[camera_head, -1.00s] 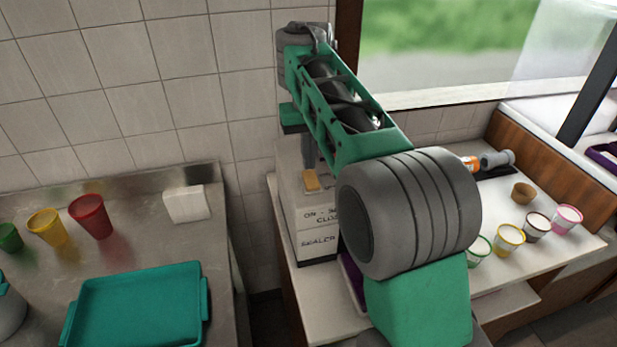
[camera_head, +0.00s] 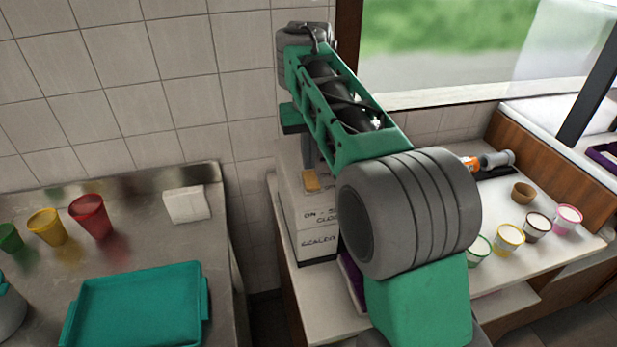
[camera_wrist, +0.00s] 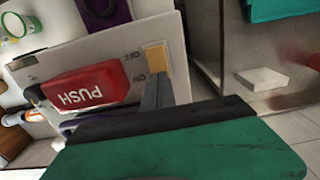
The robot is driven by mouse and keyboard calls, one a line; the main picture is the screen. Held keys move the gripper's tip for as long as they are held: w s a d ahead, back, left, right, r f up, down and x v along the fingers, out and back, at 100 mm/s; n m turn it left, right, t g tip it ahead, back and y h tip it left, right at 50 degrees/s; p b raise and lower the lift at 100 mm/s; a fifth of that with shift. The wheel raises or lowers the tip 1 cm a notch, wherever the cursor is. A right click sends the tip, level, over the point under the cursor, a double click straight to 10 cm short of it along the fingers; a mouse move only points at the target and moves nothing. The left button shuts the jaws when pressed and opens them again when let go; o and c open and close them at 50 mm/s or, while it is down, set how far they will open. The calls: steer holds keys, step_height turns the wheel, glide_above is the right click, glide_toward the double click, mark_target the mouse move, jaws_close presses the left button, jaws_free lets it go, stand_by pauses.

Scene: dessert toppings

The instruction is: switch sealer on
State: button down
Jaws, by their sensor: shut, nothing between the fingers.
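The sealer (camera_head: 316,232) is a white box with black lettering on its front, standing on the white counter; my arm covers its right part. Its yellow rocker switch (camera_head: 311,181) is on top. In the wrist view the switch (camera_wrist: 157,60) sits beside small printed labels, next to the red PUSH lever (camera_wrist: 88,87). My gripper (camera_wrist: 157,82) is shut and empty, with its grey fingertips right at the switch's near edge. I cannot tell whether they touch it or which way it is tilted. In the head view my gripper (camera_head: 308,158) points down just above the switch.
At left, a steel table holds a teal tray (camera_head: 137,312), coloured cups (camera_head: 91,216) and white napkins (camera_head: 186,204). A tiled wall is behind.

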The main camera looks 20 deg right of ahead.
mark_target(309, 174)
steer(key=shift+f+b, duration=1.1)
stand_by(0.4)
step_height(309, 174, up, 7)
steer(key=p, duration=0.7)
steer(key=shift+r, duration=0.15)
steer(key=shift+s, duration=0.1)
steer(key=s+f+t, duration=0.2)
steer(key=s+f, duration=0.3)
steer(key=s, duration=0.4)
steer(key=s+f+t, duration=0.2)
steer(key=s+f, duration=0.3)
steer(key=s, duration=0.4)
steer(key=shift+a+f, duration=0.15)
